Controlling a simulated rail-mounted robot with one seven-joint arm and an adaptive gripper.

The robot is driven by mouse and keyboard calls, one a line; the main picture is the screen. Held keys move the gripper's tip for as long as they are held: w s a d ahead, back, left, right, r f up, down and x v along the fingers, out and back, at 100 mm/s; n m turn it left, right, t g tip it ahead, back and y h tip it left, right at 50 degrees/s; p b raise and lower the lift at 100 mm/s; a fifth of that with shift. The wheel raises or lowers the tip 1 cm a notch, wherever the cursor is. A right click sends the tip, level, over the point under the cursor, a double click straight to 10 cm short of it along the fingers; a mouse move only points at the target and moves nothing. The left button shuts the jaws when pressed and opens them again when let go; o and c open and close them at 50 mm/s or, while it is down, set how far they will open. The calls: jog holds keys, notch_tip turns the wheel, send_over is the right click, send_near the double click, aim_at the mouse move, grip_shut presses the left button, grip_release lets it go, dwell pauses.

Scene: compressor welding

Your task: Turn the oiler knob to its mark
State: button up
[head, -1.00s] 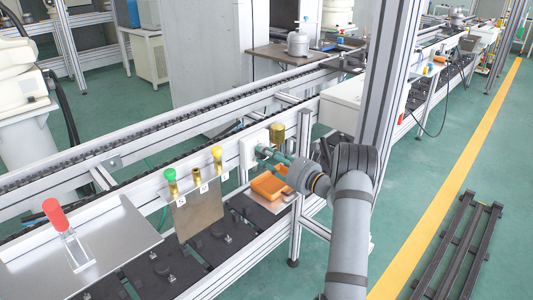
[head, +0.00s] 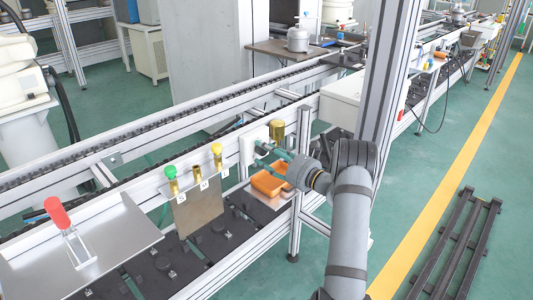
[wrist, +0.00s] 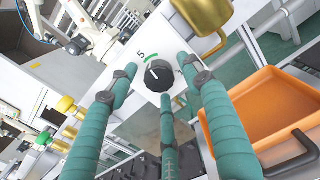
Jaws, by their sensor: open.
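The oiler knob (wrist: 158,76) is a round black dial on a white panel (wrist: 172,42), seen in the wrist view. A green arc mark (wrist: 152,58) lies just above the knob, beside a printed 5. A small white line shows on the knob's face, but I cannot tell exactly where it points. My gripper (wrist: 164,84) has teal fingers spread open around the knob, one left, one right and one below. I cannot tell if they touch it. In the head view my gripper (head: 270,156) is at the white panel (head: 248,148), and the knob is hidden.
A brass cup (head: 277,130) sits beside the panel, close to the fingers. An orange bin (head: 268,183) lies just below. Several green- and yellow-topped brass fittings stand along the rail to the left. An aluminium upright (head: 380,80) rises close beside my arm.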

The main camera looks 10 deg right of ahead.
jog(key=v, duration=1.2)
